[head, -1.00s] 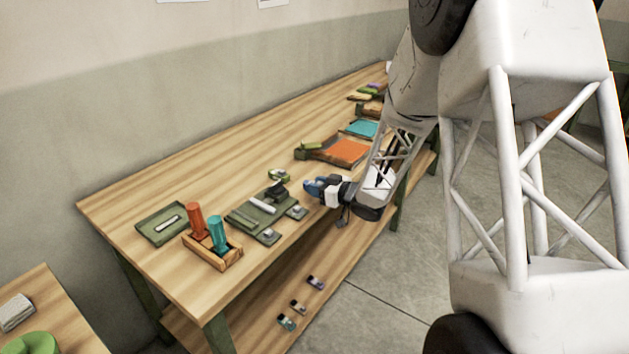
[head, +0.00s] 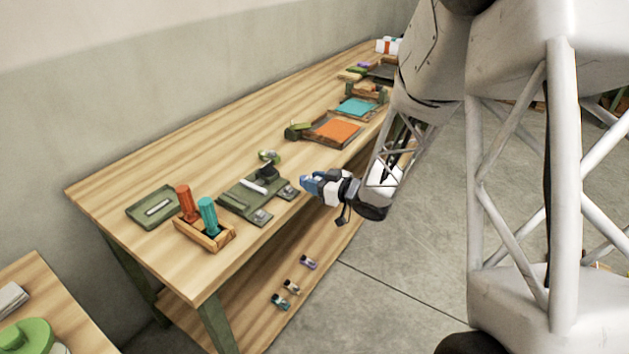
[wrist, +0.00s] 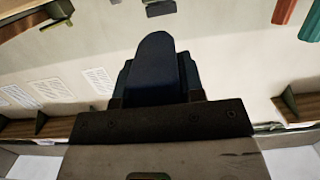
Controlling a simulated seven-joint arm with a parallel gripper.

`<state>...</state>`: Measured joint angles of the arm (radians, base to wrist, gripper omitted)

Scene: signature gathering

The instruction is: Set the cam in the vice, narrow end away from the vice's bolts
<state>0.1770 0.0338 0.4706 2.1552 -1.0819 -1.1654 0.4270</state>
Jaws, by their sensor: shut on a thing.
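My gripper (head: 306,183) has blue fingertips and is over the front edge of the bench, pointing left. What looks like the vice is a green fixture (head: 235,203) on the bench, left of the fingertips. It carries a dark block (head: 268,173), a pale bar (head: 252,187) and two grey bolt-like pieces (head: 262,215) on its front side.
A wooden holder (head: 217,240) with orange and teal handles and a green tray (head: 153,207) stand left of the fixture. A small green item (head: 268,156) lies behind it. An orange-lined tray (head: 335,131) is farther right. Small pieces lie on the lower shelf (head: 255,322).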

